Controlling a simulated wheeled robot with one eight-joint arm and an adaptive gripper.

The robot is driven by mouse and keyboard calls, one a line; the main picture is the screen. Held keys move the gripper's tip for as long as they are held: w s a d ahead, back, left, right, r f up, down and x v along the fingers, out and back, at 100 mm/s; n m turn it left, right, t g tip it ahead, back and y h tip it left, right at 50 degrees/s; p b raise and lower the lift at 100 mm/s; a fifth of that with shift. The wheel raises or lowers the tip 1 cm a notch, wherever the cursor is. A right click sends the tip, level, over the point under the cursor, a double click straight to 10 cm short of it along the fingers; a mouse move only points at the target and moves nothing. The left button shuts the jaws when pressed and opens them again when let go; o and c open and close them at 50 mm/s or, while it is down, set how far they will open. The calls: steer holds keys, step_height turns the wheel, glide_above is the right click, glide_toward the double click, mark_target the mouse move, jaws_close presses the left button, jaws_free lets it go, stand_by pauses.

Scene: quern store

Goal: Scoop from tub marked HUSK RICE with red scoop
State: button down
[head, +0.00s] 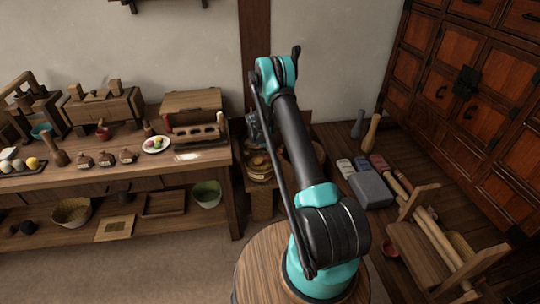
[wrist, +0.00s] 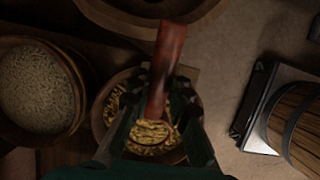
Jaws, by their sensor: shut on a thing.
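In the wrist view my gripper (wrist: 161,88) is shut on the red scoop (wrist: 168,52), whose red handle runs between the dark fingers. The scoop's lower end is over a round wooden tub (wrist: 98,110) of golden, husk-like grain (wrist: 145,142). I cannot tell how deep the scoop sits or whether it holds grain. Another round tub (wrist: 77,72) to the left holds pale grain. No tub marking is readable, so I cannot confirm which one says HUSK RICE. In the head view my arm hides most of the gripper and scoop; a tub (head: 258,174) shows beside it.
In the wrist view a rounded wooden rim (wrist: 128,28) is at the top and a hooped wooden vessel (wrist: 297,130) at the right. In the head view a long workbench (head: 100,185) with many items stands left, and a wooden rack (head: 425,250) stands right.

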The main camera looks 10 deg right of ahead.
steer(key=shift+d+r+y, duration=0.15)
steer(key=shift+d+y, duration=0.25)
steer(key=shift+d, duration=0.1)
steer(key=shift+d+y, duration=0.25)
steer(key=shift+y, duration=0.75)
steer(key=shift+w+a+r, duration=0.1)
steer(key=shift+a+r, duration=0.15)
steer(key=shift+r, duration=0.05)
steer(key=shift+y, duration=0.5)
steer(key=shift+r, duration=2.4)
steer(key=shift+d, duration=0.1)
